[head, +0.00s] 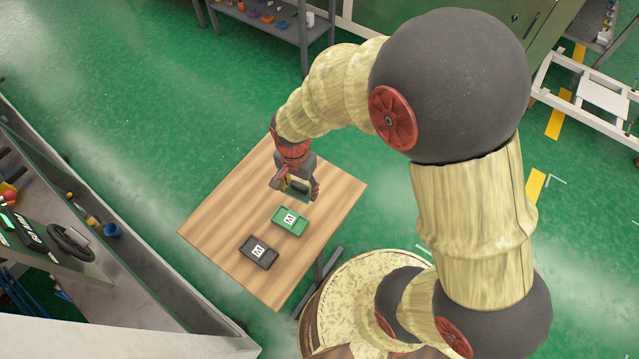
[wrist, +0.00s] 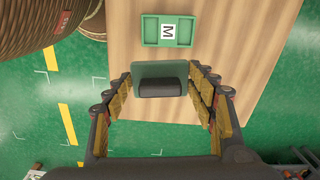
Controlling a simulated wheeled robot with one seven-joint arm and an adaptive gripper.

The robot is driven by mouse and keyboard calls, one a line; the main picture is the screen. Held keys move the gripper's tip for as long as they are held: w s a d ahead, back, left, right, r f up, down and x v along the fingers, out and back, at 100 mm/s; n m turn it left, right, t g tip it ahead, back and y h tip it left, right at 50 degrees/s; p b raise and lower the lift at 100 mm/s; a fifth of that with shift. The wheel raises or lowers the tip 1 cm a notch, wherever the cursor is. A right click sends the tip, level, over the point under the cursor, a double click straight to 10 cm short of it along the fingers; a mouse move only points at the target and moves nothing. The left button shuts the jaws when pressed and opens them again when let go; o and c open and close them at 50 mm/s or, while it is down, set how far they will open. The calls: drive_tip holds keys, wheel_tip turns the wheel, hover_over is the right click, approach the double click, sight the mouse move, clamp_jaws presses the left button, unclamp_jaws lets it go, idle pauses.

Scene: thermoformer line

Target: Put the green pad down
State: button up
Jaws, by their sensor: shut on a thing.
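The green pad (wrist: 160,70) is a flat dull-green piece with a dark grey block on its near side. My gripper (wrist: 160,88) is shut on it, with a finger on each side. In the head view my gripper (head: 298,190) is over the wooden table (head: 225,215), just behind the green tray, and partly hides the pad. The green tray (head: 290,220) has a white M label and also shows in the wrist view (wrist: 150,31), ahead of the pad with a gap between. How high the pad is above the table I cannot tell.
A black tray (head: 258,252) with an M label lies left of and nearer than the green tray. The table's left part is bare. A grey workbench (head: 95,275) with several items stands to the left. A shelf (head: 270,22) stands at the back.

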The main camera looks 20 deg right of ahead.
drive_tip(key=s+m, duration=0.2)
drive_tip(key=s, duration=0.1)
drive_tip(key=b, duration=0.3)
hover_over(320, 186)
drive_tip(key=f, duration=0.9)
drive_tip(key=shift+s+a+f, duration=0.25)
drive_tip(key=shift+w+d+f, duration=0.1)
drive_tip(key=shift+w+f, duration=0.05)
drive_tip(key=shift+f, duration=0.1)
drive_tip(key=shift+w+d+f+b, duration=0.15)
drive_tip(key=shift+f+b, duration=0.35)
drive_tip(key=shift+f, duration=1.2)
drive_tip(key=shift+f, duration=0.2)
drive_tip(key=o, duration=0.9)
drive_tip(key=shift+o, duration=0.5)
